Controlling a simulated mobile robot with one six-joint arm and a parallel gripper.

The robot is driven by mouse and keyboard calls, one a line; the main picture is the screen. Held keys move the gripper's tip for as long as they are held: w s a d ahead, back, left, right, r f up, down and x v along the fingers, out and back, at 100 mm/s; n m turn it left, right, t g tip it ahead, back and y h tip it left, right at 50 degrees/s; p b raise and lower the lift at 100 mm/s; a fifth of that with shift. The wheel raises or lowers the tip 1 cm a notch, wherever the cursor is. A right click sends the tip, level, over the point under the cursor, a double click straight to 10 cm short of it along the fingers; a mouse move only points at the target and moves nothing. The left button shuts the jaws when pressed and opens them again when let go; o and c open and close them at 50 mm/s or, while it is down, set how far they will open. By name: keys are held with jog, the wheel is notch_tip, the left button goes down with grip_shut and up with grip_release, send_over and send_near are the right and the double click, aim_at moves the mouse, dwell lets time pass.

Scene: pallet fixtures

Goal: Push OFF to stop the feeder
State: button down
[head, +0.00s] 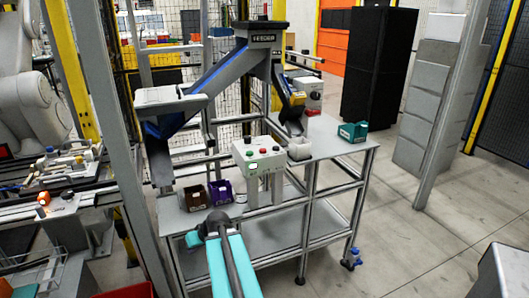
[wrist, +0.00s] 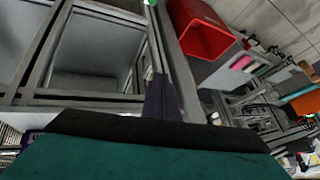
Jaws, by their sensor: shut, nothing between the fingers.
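The feeder (head: 263,38) is a grey frame with sloping chutes above a metal bench. A pale control box (head: 270,157) stands at the bench's front edge, with small buttons on its face, including a red button (head: 264,150). The lettering beside the buttons is too small to read, so I cannot tell which is OFF. My gripper (head: 214,220) is shut and empty, at the end of my turquoise arm, below and left of the control box in the picture and apart from it. The wrist view does not show the control box.
A dark bin (head: 195,198) and a purple bin (head: 220,192) stand left of the control box, near my gripper. A red bin (wrist: 202,32) shows in the wrist view.

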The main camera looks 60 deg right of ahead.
jog(key=s+d+r+m+t+h, duration=0.1)
jog(key=s+d+r+t+h, duration=0.15)
jog(key=d+r, duration=0.7)
jog(key=s+d+r+m+t+h, duration=0.1)
jog(key=s+d+r+h, duration=0.15)
jog(key=d+r, duration=0.7)
jog(key=s+d+r+h, duration=0.1)
jog(key=s+d+r, duration=0.2)
jog(key=r, duration=0.3)
jog(key=s+d+r+t+h, duration=0.1)
jog(key=s+d+r+h, duration=0.1)
jog(key=s+r, duration=0.3)
jog(key=s+d+r+h, duration=0.1)
jog(key=s+d+r, duration=0.3)
jog(key=r, duration=0.3)
jog(key=shift+s+d+b, duration=0.3)
jog(key=shift+s+b, duration=0.05)
jog(key=shift+s, duration=0.15)
jog(key=shift+w+t, duration=0.1)
jog(key=shift+t, duration=0.15)
jog(key=p, duration=0.4)
send_over(265, 155)
notch_tip(265, 155, down, 4)
jog(key=shift+r, duration=0.15)
jog(key=shift+f, duration=1.55)
